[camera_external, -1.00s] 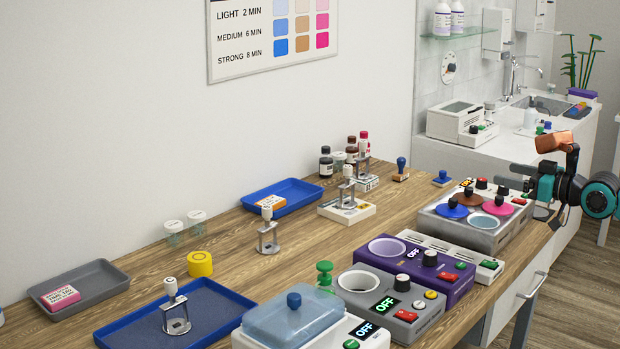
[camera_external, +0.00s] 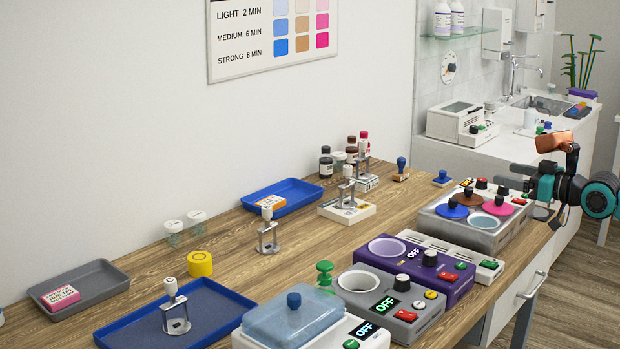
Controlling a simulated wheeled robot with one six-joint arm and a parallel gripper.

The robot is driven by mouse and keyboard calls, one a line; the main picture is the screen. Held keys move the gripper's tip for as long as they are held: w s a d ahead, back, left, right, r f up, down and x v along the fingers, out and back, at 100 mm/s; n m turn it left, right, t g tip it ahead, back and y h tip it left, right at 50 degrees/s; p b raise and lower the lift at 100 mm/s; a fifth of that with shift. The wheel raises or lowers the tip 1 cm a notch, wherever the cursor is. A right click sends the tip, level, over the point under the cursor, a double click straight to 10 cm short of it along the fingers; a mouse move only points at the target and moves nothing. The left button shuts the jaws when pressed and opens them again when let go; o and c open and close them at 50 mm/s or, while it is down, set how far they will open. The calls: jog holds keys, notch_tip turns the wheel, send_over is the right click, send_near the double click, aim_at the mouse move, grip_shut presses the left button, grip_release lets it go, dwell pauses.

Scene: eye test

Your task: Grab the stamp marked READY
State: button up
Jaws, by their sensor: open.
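A stamp (camera_external: 401,170) with a blue knob handle and a wooden base stands upright on the wooden table near the wall. A second blue-handled piece (camera_external: 442,179), lower and flatter, stands to its right. A green-handled piece (camera_external: 325,276) stands beside the grey heater. I cannot read READY on any of these, so I cannot tell which carries the marking. My gripper (camera_external: 526,190) is at the far right, open, near the right end of the large grey warmer. It is well apart from the stamps, and nothing shows between its fingers.
Metal stands, bottles and a blue tray (camera_external: 318,192) sit behind. The table's middle has clear wood.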

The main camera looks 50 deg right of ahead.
jog(key=c, duration=0.5)
jog(key=w+d+g+h, duration=0.1)
jog(key=w+d+g, duration=0.2)
jog(key=w+d, duration=0.6)
jog(key=w+d+g, duration=0.3)
jog(key=w+d, duration=0.2)
jog(key=w, duration=0.8)
jog(key=w+d+f+n+g+y, duration=0.1)
jog(key=w+d+f, duration=0.3)
jog(key=w+d, duration=0.5)
jog(key=w+d+f+n+g+y, duration=0.15)
jog(key=w+d+f, duration=0.35)
jog(key=d, duration=0.6)
send_near(401, 169)
jog(key=x, duration=0.5)
jog(key=shift+w+d+r, duration=0.3)
jog(key=shift+w, duration=0.1)
jog(key=shift+x, duration=2.95)
